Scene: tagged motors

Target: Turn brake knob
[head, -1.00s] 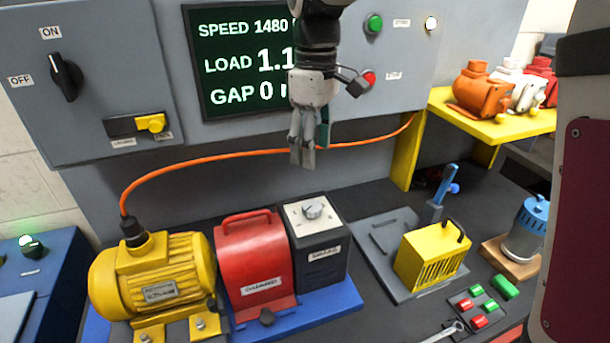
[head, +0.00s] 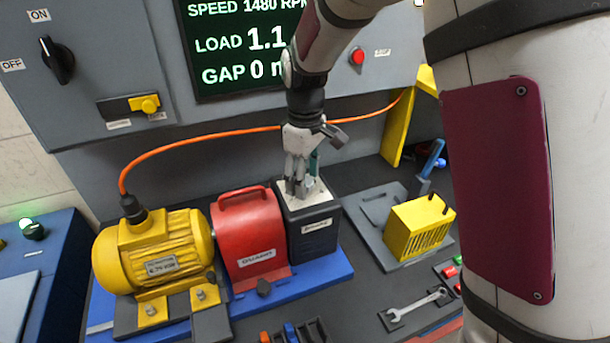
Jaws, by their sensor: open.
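The dark brake box (head: 313,239) stands on the blue base, right of the red guard. Its pale top plate (head: 322,197) shows only at the edges. The knob on that plate, seen a moment ago, is hidden behind my gripper (head: 298,190). My gripper points down with its fingers over the top of the box, at the knob's place. I cannot tell whether the fingers touch the knob. The jaws are open.
The red guard (head: 248,235) and yellow motor (head: 155,250) stand close on the left. An orange cable (head: 200,147) runs behind. A yellow slotted block (head: 418,228) on a grey plate and a wrench (head: 415,305) lie to the right. The screen (head: 240,60) is behind.

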